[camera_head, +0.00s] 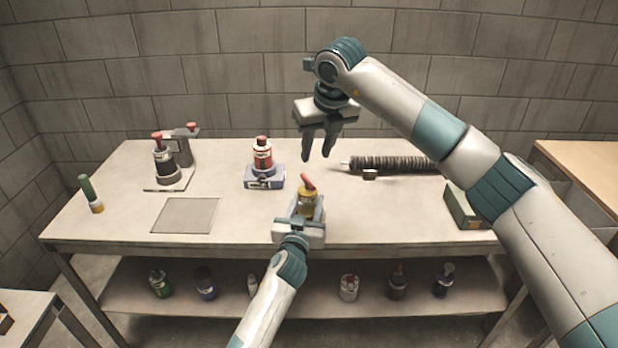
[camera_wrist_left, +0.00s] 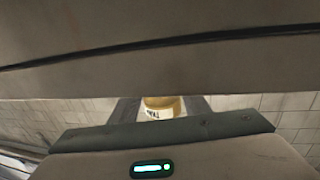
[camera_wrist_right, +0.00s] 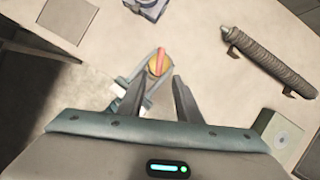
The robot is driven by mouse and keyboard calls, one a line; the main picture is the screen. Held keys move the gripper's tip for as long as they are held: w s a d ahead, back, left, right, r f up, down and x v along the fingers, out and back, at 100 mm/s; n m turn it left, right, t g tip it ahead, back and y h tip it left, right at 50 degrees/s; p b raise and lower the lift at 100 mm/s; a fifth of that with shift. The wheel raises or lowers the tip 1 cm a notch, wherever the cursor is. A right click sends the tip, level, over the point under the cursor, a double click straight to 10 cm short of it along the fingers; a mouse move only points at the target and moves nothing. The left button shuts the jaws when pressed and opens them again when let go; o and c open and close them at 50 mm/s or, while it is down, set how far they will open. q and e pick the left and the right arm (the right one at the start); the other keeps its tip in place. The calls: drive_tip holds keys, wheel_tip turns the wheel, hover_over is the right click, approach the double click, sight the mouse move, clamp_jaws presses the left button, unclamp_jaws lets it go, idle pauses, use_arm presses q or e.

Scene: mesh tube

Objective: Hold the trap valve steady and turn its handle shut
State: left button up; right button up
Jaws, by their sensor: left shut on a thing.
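The trap valve (camera_head: 306,197) has a yellow body and a red handle (camera_head: 308,182). My left gripper (camera_head: 307,202) is shut on its body near the front middle of the bench. In the left wrist view, the yellow body (camera_wrist_left: 162,105) with dark lettering shows between the fingers; the handle is hidden there. My right gripper (camera_head: 319,158) is open and empty, fingers pointing down, above and a little behind the valve. In the right wrist view, the red handle (camera_wrist_right: 156,62) lies across the yellow top, beyond and between the fingertips, apart from them.
A red bottle on a grey base (camera_head: 263,163) stands left of the valve. A ribbed mesh tube (camera_head: 393,163) lies on holders behind right. A dark bottle (camera_head: 166,162), a green-topped tube (camera_head: 90,193), a grey mat (camera_head: 187,215) and a green box (camera_head: 463,206) are farther out. Several bottles stand on the lower shelf.

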sight(308, 180)
drive_tip(key=shift+f, duration=0.1)
drive_tip(key=x, duration=1.1)
drive_tip(key=shift+w+f, duration=0.25)
drive_tip(key=shift+f, duration=0.1)
drive_tip(key=shift+c, duration=0.3)
clamp_jaws()
